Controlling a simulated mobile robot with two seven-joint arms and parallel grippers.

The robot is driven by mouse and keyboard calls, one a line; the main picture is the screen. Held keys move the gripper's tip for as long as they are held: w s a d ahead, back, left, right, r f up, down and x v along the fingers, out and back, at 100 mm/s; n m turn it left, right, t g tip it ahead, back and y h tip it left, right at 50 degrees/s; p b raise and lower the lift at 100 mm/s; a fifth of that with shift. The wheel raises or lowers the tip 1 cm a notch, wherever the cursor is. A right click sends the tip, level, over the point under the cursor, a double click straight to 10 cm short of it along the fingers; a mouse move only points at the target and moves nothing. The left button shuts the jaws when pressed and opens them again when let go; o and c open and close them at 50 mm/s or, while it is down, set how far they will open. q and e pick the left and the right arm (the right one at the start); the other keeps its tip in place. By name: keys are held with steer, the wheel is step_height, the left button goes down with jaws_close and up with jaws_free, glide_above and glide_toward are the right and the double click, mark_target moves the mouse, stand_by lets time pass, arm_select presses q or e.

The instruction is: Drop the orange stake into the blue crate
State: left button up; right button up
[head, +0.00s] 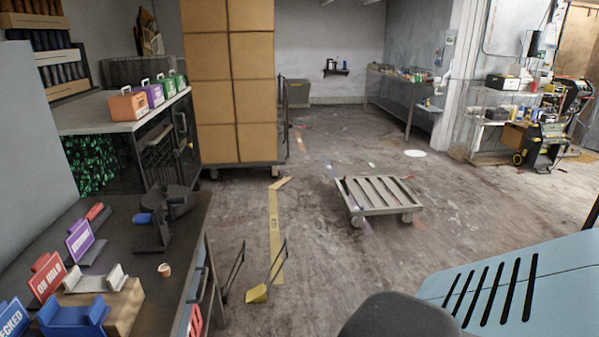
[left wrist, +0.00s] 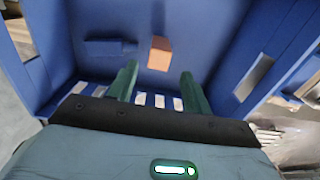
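The blue crate (left wrist: 60,35) fills most of the left wrist view. I see its inner walls and slotted openings. My left gripper (left wrist: 158,78) points into the crate, with its two green fingers spread apart and nothing between them. An orange block-like piece (left wrist: 160,52), which looks like the orange stake, shows just beyond the fingertips, apart from both fingers and against the crate's blue inside. I cannot tell whether it rests on the crate's surface or is in the air. The crate, the stake and both grippers do not show in the head view.
A dark bench (head: 120,235) with signs stands at the left. Stacked cardboard boxes (head: 230,80) stand behind it on a wheeled base. A low slatted cart (head: 375,195) sits on the open floor. The middle floor is mostly clear.

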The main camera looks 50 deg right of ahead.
arm_select(q)
steer(key=shift+o, duration=0.4)
steer(key=shift+r, duration=0.1)
step_height(320, 180, up, 8)
steer(key=shift+f, duration=0.2)
steer(key=shift+s, duration=0.1)
stand_by(0.7)
